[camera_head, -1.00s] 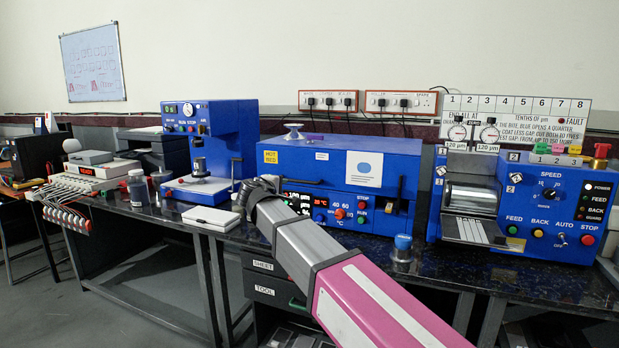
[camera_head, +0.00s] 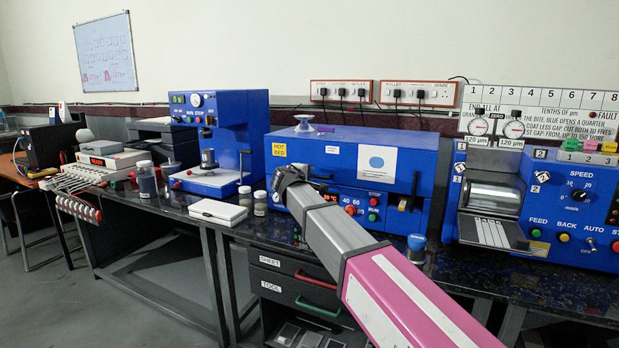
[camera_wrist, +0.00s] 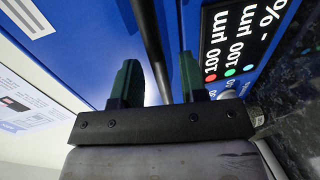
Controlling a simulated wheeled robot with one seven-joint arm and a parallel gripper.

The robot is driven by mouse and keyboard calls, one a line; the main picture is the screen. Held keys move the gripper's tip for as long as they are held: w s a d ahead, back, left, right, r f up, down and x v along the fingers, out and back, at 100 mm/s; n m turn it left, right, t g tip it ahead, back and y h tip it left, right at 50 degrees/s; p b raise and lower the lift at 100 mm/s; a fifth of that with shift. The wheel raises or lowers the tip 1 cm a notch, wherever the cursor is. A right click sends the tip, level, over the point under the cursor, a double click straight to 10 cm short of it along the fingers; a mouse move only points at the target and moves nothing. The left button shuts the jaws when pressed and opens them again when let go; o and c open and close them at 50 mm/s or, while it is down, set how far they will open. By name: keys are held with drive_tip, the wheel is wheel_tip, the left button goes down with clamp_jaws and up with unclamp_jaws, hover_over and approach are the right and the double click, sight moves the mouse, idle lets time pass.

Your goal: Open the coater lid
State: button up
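The coater is the blue box (camera_head: 345,165) in the middle of the bench, with a "HOT BED" label. Its lid (camera_head: 352,148) looks shut and lies flat across the top. My gripper (camera_wrist: 160,80) is at the coater's front left, largely hidden by my own arm in the head view. In the wrist view its two dark green fingers are apart. A dark bar (camera_wrist: 149,40), apparently the lid handle, runs between them in the picture; contact cannot be told. The coater's display (camera_wrist: 235,40) shows at the right of the wrist view.
Small jars (camera_head: 260,203) and a white box (camera_head: 218,212) stand to the left. A blue-capped jar (camera_head: 416,246) stands at the front right. A roller machine (camera_head: 545,205) is further right.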

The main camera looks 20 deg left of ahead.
drive_tip(key=shift+w+d+f, duration=0.1)
drive_tip(key=shift+w+f, duration=0.1)
drive_tip(key=shift+w, duration=0.5)
clamp_jaws()
drive_tip(key=shift+r, duration=0.1)
